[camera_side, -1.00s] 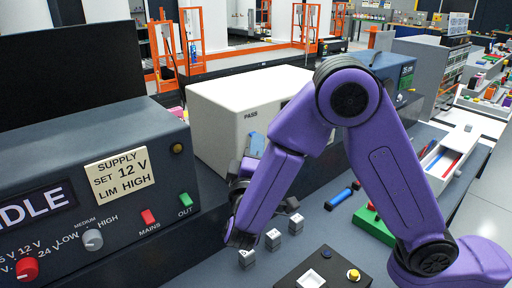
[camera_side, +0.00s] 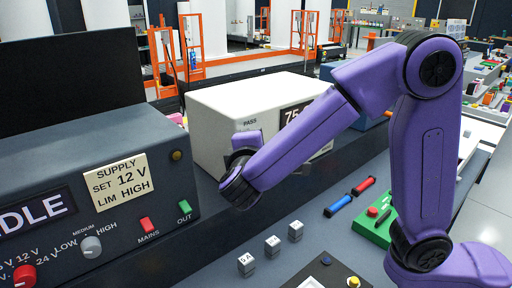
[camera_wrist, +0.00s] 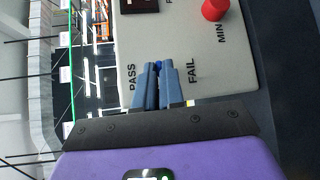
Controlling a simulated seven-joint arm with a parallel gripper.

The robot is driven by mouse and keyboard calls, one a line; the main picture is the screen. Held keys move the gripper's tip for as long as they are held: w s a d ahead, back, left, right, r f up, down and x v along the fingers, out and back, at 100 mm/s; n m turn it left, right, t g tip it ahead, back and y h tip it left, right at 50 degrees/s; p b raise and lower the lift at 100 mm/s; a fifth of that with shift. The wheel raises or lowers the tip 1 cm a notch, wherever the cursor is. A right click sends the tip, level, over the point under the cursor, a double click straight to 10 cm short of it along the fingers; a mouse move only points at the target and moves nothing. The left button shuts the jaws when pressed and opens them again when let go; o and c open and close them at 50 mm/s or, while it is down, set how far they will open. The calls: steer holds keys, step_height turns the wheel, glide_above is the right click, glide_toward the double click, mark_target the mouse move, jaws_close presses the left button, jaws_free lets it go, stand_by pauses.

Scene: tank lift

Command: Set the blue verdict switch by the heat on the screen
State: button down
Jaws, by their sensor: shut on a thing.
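The blue verdict switch (camera_wrist: 158,65) is on the pale face of the white tester (camera_side: 218,108), between the PASS and FAIL labels. Only its tip shows between my fingers, and I cannot tell which way it is set. My gripper (camera_wrist: 158,72) is shut on it in the wrist view. In the side view my wrist is against the tester's front, and the arm hides the switch. The screen (camera_side: 292,115) shows digits that start with 75; the arm covers the rest. In the wrist view the screen (camera_wrist: 138,5) is cut off at the top edge.
A red knob (camera_wrist: 215,9) marked MIN is on the same face. The grey supply unit (camera_side: 90,190) stands at left, with its IDLE display. Small grey blocks (camera_side: 272,245), a blue cylinder (camera_side: 338,206), a red cylinder (camera_side: 364,186) and a green tray (camera_side: 373,232) lie on the bench.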

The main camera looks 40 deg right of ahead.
steer(key=shift+r+n+g, duration=0.2)
steer(key=shift+n+g, duration=0.1)
steer(key=shift+g, duration=0.1)
steer(key=shift+y, duration=0.3)
steer(key=c, duration=1.2)
jaws_free()
steer(key=shift+c, duration=0.2)
steer(key=v, duration=1.7)
steer(key=shift+a, duration=0.2)
steer(key=shift+r, duration=0.15)
